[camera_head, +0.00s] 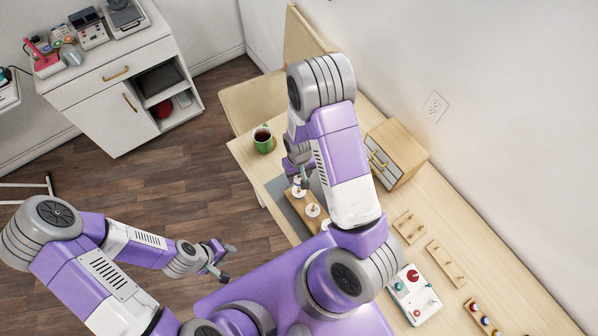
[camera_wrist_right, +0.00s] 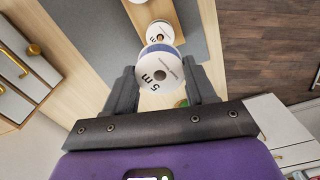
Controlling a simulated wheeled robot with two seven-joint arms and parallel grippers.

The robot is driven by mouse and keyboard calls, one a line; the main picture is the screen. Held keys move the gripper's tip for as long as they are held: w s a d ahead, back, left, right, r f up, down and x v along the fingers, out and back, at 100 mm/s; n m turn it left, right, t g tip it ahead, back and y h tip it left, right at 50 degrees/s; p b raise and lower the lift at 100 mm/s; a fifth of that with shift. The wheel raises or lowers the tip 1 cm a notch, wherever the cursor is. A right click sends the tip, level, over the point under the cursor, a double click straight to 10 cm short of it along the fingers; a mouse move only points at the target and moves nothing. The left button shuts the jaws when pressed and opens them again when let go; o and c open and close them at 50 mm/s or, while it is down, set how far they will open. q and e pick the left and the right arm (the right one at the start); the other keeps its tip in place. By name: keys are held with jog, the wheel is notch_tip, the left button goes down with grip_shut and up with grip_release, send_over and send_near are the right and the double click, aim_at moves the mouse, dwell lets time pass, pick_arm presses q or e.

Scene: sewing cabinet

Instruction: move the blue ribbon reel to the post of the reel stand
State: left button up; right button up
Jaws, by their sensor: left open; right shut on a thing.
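My right gripper (camera_wrist_right: 162,88) is shut on a reel with a white "5 m" face and a blue edge, the blue ribbon reel (camera_wrist_right: 160,74). It fills the space between the fingers. Just beyond it in the right wrist view is a wooden strip, the reel stand (camera_wrist_right: 186,14), with a white-faced reel (camera_wrist_right: 160,31) on it. In the head view the stand (camera_head: 305,207) carries several white round pieces; my right arm hides part of it, and my right gripper (camera_head: 301,172) is near its far end. My left gripper (camera_head: 228,262) is open and empty, off the table.
A green mug (camera_head: 263,140) stands near the table's far left corner. A small wooden drawer cabinet (camera_head: 396,153) stands behind my right arm. Wooden racks (camera_head: 446,262), a white box with red knobs (camera_head: 413,292) and a row of spools (camera_head: 482,317) lie to the right.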

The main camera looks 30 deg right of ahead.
notch_tip(320, 180, down, 2)
jog(key=shift+f+b, duration=0.1)
jog(key=shift+b, duration=0.35)
jog(key=shift+w+r, duration=0.15)
jog(key=shift+r, duration=0.1)
pick_arm(q)
jog(key=shift+f, duration=0.7)
jog(key=shift+f, duration=0.1)
pick_arm(e)
jog(key=shift+f, duration=0.15)
pick_arm(q)
jog(key=shift+f+b, duration=0.5)
jog(key=shift+f, duration=0.05)
pick_arm(e)
jog(key=shift+f, duration=0.6)
pick_arm(q)
jog(key=shift+f+b, duration=1.4)
jog(key=shift+b, duration=0.05)
pick_arm(e)
jog(key=shift+f, duration=1.5)
jog(key=o, duration=1.1)
pick_arm(q)
jog(key=shift+w, duration=0.1)
